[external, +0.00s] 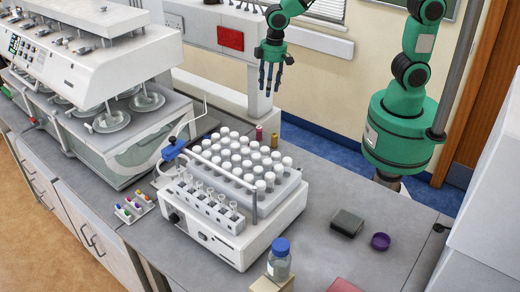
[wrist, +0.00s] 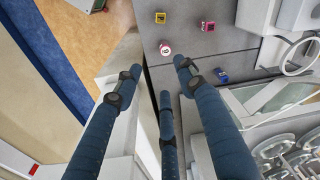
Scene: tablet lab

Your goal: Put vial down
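My gripper (external: 272,88) hangs with its fingers pointing down, above and behind the bench's far edge. Many white-capped vials (external: 238,152) stand in a rack on the white bench device (external: 215,243). Several clear open vials (external: 210,197) stand in a row along its front. A small rack with coloured-capped vials (external: 133,209) is on the bench to the left. I cannot tell which vial the task means.
Small coloured items, including a red-and-white one (wrist: 165,48) and a pink one (wrist: 208,25), stand on the grey bench behind the device. A blue-capped bottle (external: 279,262), dark box (external: 347,222) and purple dish (external: 380,241) are at right. A large white machine (external: 95,55) stands left.

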